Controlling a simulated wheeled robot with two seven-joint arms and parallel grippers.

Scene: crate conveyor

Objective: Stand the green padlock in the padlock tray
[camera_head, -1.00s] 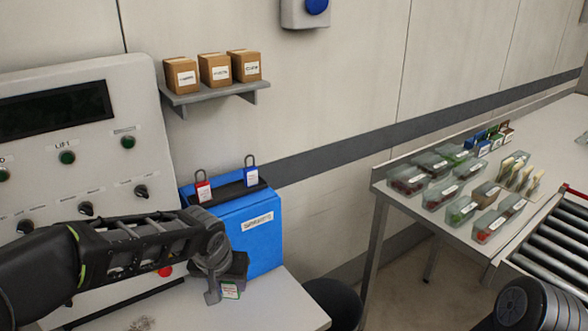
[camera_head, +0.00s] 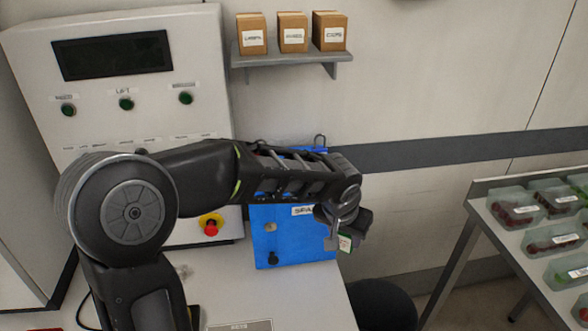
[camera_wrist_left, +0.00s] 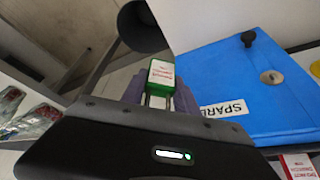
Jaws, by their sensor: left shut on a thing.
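My left gripper (camera_head: 343,228) is shut on the green padlock (camera_head: 345,243), in front of the right edge of the blue spares box. In the left wrist view the green padlock (camera_wrist_left: 163,78) sits between the gripper's fingers (camera_wrist_left: 158,98), its white label with red print showing. The padlock tray on top of the box is hidden behind my left arm in the head view. Only a padlock shackle (camera_head: 320,141) shows above the arm there. My right gripper is not in view.
The blue spares box (camera_head: 290,240) stands on the table by the grey control panel (camera_head: 120,75), which has a red stop button (camera_head: 210,228). A shelf (camera_head: 290,62) with cartons hangs above. At right, a table (camera_head: 490,215) holds clear punnets.

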